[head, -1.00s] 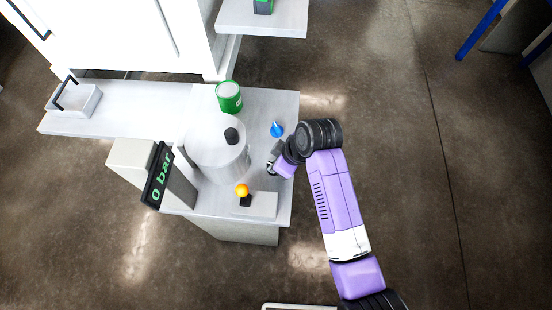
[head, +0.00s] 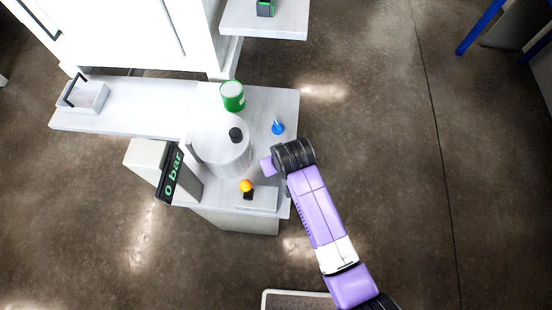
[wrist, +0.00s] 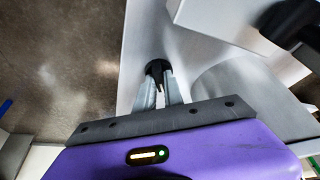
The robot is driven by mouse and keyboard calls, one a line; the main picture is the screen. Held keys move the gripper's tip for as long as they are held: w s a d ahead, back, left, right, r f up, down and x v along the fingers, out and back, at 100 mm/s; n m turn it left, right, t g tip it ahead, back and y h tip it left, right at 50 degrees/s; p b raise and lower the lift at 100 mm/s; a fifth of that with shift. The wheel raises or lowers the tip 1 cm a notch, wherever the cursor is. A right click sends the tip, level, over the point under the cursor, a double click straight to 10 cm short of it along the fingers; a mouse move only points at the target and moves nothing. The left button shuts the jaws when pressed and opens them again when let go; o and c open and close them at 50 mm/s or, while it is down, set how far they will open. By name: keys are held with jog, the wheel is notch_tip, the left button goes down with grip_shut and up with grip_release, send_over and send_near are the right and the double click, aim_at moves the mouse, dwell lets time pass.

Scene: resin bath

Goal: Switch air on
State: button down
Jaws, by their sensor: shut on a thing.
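The bench (head: 110,108) carries a pale round tank (head: 222,160) with a black knob (head: 235,134) on its lid. A dark display (head: 172,172) to its left reads "0 bar" in green. An orange ball (head: 246,186) on a black base stands at the bench front. A small blue part (head: 278,128) lies right of the tank. My gripper (wrist: 159,88) is over the bench's right side, beside the tank, shut on a small dark thing (wrist: 157,68). I cannot tell what that thing is. In the head view my wrist hides the fingertips.
A green can (head: 232,96) stands behind the tank. A pale tray with a dark handle (head: 85,98) is at the bench's left end. A white cabinet (head: 130,30) and a shelf (head: 262,20) stand behind.

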dwell(0.5)
jog(key=c, duration=1.5)
grip_release()
jog(key=shift+o, duration=0.2)
jog(key=v, duration=0.7)
jog(key=shift+s+r, duration=0.2)
jog(key=shift+r, duration=0.15)
